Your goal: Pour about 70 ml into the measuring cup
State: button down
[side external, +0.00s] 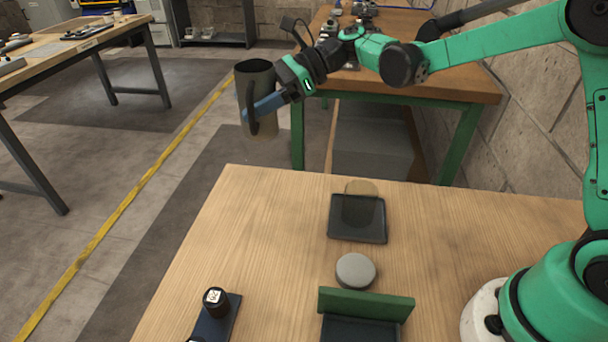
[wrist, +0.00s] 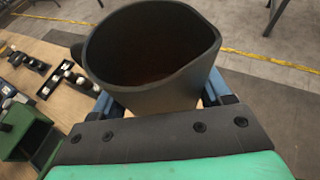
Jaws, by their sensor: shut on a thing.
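The pitcher is held in the air beyond the table's far left corner and looks close to upright. In the wrist view the pitcher (wrist: 150,45) fills the upper middle, with its open mouth showing and a dark brownish inside. I cannot tell the liquid level. A see-through, brownish cup (side external: 362,208), seemingly the measuring cup, stands on a dark square tray (side external: 345,234) on the table. The pitcher is well apart from it, to the left and higher. The cup's contents are unclear.
A grey disc (side external: 355,270) lies in front of the tray. A green upright panel (side external: 365,304) stands nearer the front. The table's left middle is clear. A wooden bench (side external: 460,80) stands behind.

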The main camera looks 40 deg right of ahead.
jog(key=s+d+f+n+g, duration=0.1)
jog(key=d+f+n+g, duration=0.1)
jog(key=f, duration=0.2)
jog(key=s+d+f+n+g, duration=0.1)
jog(key=s+f+n+g, duration=0.1)
jog(key=f+g, duration=0.1)
jog(key=s+d+f+n+g, duration=0.1)
jog(key=d+f+n+g, duration=0.1)
jog(key=f, duration=0.4)
jog(key=shift+s+d+f, duration=0.1)
jog(key=shift+s+d, duration=0.25)
jog(key=shift+s+n, duration=0.1)
jog(key=shift+n, duration=0.2)
jog(key=shift+s+d+r+n, duration=0.2)
jog(key=shift+s+r+n, duration=0.1)
jog(key=shift+n, duration=0.1)
jog(key=shift+s+d+r+n+t+y, duration=0.2)
jog(key=shift+s+r+n+t+y, duration=0.25)
jog(key=shift+r+n+t, duration=0.2)
jog(key=r, duration=0.1)
jog(key=s+r+n+y, duration=0.1)
jog(key=r+n, duration=0.1)
jog(key=shift+s+d+r+t, duration=0.15)
jog(key=shift+s+d+t, duration=0.1)
jog(key=shift+d+t, duration=0.15)
jog(key=shift+s+d+n+y, duration=0.1)
jog(key=shift+s+n+y, duration=0.15)
jog(key=shift+n, duration=0.1)
